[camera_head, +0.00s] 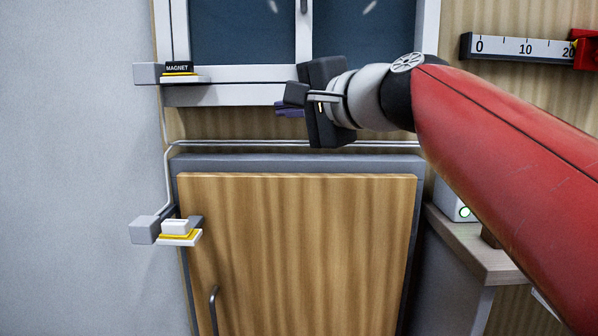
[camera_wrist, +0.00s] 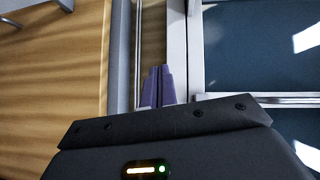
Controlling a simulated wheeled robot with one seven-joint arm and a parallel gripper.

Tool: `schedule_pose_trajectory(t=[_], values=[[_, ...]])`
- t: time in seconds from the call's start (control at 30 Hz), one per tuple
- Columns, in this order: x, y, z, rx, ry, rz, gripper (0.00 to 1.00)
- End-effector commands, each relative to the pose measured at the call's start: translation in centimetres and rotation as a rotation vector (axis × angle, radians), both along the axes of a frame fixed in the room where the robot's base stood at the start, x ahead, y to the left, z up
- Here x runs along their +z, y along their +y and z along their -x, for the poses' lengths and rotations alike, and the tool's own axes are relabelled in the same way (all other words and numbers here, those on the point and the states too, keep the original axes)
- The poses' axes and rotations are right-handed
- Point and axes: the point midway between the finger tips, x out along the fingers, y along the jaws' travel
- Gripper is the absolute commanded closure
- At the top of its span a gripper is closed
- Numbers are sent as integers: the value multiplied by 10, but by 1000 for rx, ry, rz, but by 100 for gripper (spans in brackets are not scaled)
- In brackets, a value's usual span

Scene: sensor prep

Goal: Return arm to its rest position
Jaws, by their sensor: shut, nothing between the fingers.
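My gripper (camera_head: 284,109) is in front of the wall strip between the window and the wooden door. Its dark body hides part of the window frame. In the wrist view its two purple fingers (camera_wrist: 158,72) lie side by side, shut, with nothing between them. My red and grey arm reaches in from the right in the head view, stretched out across the scene.
A window (camera_head: 240,35) is above a wooden cabinet door (camera_head: 300,245). A sensor block labelled MAGNET (camera_head: 177,68) sits at the window frame; a white and yellow one (camera_head: 178,238) is at the door's upper left. A shelf (camera_head: 485,245) and a scale (camera_head: 515,48) are at right.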

Motion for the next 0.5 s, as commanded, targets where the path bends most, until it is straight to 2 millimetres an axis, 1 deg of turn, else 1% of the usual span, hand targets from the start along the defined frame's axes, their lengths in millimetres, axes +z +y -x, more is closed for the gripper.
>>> schedule_pose_trajectory(t=[0.03,0.07,0.1,0.17,0.2,0.27,0.3,0.37,0.4,0.47,0.5], values=[[-27,-11,9,-17,9,92,100],[-46,-18,15,-25,15,160,100],[-72,-28,23,-33,25,256,100],[-113,-45,38,-35,43,403,100],[-140,-56,49,-33,57,497,100],[-179,-73,67,-20,81,633,100],[-205,-85,79,-6,99,722,100],[-242,-103,100,19,127,850,100],[-266,-114,114,42,147,932,100],[-298,-130,134,78,175,1045,100],[-318,-140,147,104,194,1111,100]])
